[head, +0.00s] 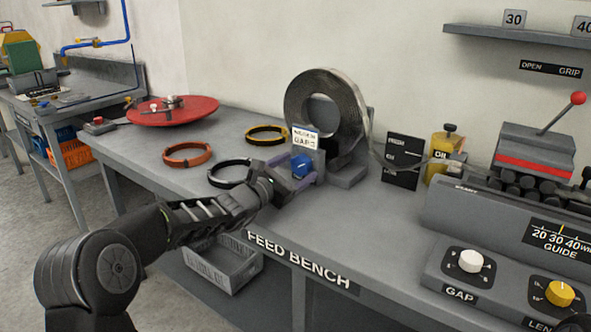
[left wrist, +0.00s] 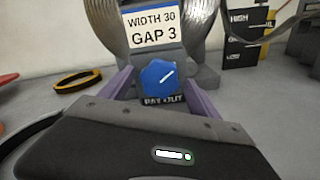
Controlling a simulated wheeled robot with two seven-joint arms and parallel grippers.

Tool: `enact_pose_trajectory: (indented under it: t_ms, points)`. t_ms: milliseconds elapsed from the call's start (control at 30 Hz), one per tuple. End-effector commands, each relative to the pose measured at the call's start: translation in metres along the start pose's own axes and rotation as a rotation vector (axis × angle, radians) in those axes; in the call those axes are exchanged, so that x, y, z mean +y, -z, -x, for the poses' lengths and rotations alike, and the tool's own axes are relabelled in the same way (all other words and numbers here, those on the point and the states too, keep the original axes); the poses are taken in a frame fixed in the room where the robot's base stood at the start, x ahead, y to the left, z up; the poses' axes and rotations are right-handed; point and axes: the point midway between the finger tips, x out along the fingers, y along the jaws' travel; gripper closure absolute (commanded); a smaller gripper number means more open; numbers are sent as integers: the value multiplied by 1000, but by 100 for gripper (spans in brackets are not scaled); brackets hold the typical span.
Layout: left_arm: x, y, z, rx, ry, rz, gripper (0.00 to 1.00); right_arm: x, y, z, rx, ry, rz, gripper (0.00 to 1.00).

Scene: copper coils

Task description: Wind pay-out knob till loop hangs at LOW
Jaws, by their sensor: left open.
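The blue pay-out knob (head: 301,165) sits on the front of the coil stand, above a PAY OUT label. In the left wrist view the knob (left wrist: 159,81) has a white pointer line aimed to the upper right. My left gripper (head: 297,174) is open, its purple fingers on either side of the knob; I cannot tell whether they touch it. The large metal coil (head: 292,100) stands upright behind. A grey strip (head: 385,163) runs from it towards the dark HIGH/LOW board (head: 402,160). The loop's lowest point against the marks is unclear. My right gripper is not seen.
A card (left wrist: 153,27) reading WIDTH 30, GAP 3 is above the knob. Orange (head: 187,154), black (head: 230,172) and yellow (head: 266,134) rings lie left on the feed bench. A yellow oil can (head: 446,152) and the feeder with GAP knob (head: 470,261) are right.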

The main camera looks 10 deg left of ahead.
Motion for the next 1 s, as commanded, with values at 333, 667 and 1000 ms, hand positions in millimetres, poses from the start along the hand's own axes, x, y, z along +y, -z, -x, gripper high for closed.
enact_pose_trajectory:
  t_ms: [333,667,1000]
  points:
    - [1,1,40,2,-3,-1,28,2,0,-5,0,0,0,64]
    - [0,1,77,1,0,0,28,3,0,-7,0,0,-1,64]
    - [0,1,78,1,0,0,28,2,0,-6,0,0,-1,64]
